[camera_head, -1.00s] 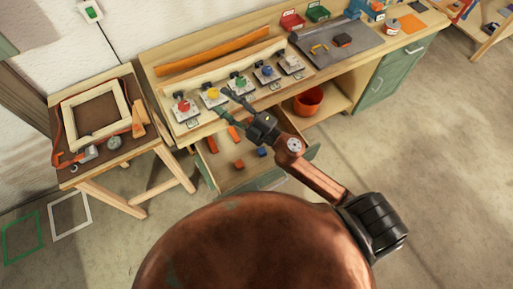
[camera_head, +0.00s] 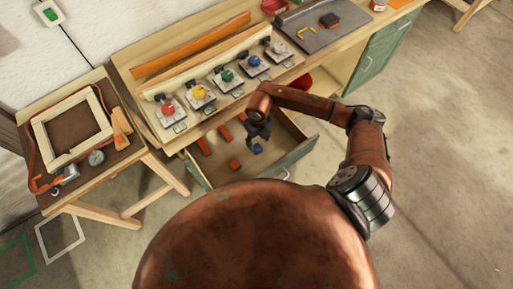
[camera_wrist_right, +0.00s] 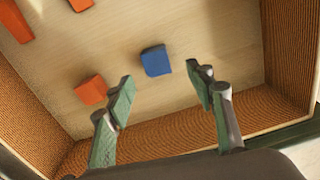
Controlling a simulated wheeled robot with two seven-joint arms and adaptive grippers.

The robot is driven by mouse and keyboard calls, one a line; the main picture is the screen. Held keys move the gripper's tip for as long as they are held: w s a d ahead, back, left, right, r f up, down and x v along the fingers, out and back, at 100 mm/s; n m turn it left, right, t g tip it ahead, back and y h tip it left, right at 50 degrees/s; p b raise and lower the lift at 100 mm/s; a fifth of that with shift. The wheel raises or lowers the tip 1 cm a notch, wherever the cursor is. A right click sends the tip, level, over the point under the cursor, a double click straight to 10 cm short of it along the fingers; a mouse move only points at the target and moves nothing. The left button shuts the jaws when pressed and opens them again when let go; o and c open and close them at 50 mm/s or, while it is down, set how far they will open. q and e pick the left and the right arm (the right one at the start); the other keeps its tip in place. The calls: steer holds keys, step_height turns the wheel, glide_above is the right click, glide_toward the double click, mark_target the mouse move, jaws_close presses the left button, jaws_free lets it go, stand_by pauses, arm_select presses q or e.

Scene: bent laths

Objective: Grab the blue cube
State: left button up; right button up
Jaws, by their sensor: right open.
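The blue cube (camera_wrist_right: 156,61) lies on the floor of the open drawer (camera_wrist_right: 208,25), in the right wrist view between and beyond the two fingertips. It also shows in the head view (camera_head: 258,149), just below my right gripper (camera_head: 256,138). In the right wrist view the fingers of my right gripper (camera_wrist_right: 163,92) are spread apart, with nothing between them, pointing down into the drawer. The cube is apart from both fingers. My left gripper is not in view.
An orange cube (camera_wrist_right: 91,90) lies left of the blue cube, and orange blocks (camera_wrist_right: 292,22) lie farther off. The drawer walls (camera_wrist_right: 180,138) stand close around the gripper. Above is the bench with a row of coloured knobs (camera_head: 227,76).

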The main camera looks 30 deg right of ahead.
mark_target(257, 147)
steer(key=f, duration=0.6)
steer(key=shift+w+a+f, duration=0.1)
steer(key=shift+w+a, duration=0.05)
steer(key=shift+a, duration=0.1)
steer(key=c, duration=1.2)
steer(key=shift+c, duration=0.2)
